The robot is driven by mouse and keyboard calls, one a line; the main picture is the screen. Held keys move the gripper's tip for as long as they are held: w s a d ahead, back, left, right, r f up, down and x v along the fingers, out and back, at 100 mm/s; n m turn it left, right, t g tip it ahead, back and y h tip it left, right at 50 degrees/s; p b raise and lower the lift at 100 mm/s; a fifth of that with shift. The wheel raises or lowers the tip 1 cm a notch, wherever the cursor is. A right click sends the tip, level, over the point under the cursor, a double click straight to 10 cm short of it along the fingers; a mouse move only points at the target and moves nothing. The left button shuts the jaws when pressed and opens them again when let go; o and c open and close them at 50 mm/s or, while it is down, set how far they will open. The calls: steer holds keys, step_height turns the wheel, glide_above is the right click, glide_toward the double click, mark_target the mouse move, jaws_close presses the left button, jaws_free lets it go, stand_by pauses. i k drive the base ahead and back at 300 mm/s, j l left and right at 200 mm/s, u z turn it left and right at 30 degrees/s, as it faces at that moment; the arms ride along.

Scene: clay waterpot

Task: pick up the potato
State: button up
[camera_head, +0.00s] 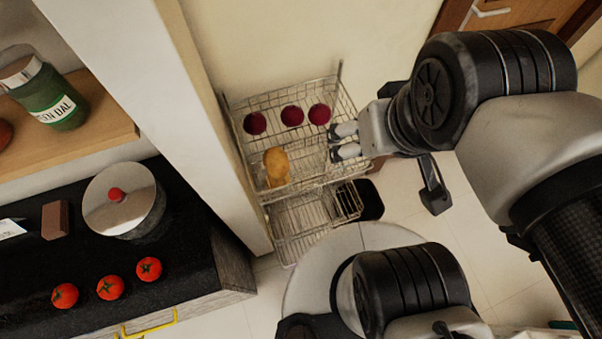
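The potato (276,165) is yellow-brown and lies in the upper basket of a wire rack (262,197), near the basket's front left. My gripper (334,143) is at the right side of the same basket. Its two light-tipped fingers point left, toward the potato, and are spread apart with a gap between them. The gripper is apart from the potato and holds nothing that I can see. How high the fingers are above the basket floor I cannot tell.
Several dark red round items (292,116) lie along the back of the upper basket. A lower wire basket (300,227) is below. A white wall edge (213,140) stands close left. The black counter (200,270) holds tomatoes (110,287) and a lidded pot (125,190).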

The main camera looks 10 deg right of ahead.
mark_target(276, 159)
steer(key=l+u, duration=0.35)
steer(key=u, duration=0.15)
steer(key=l+u, duration=0.35)
steer(key=u, duration=0.15)
steer(key=k+l+u, duration=0.1)
steer(key=l+u, duration=0.2)
steer(key=u, duration=0.2)
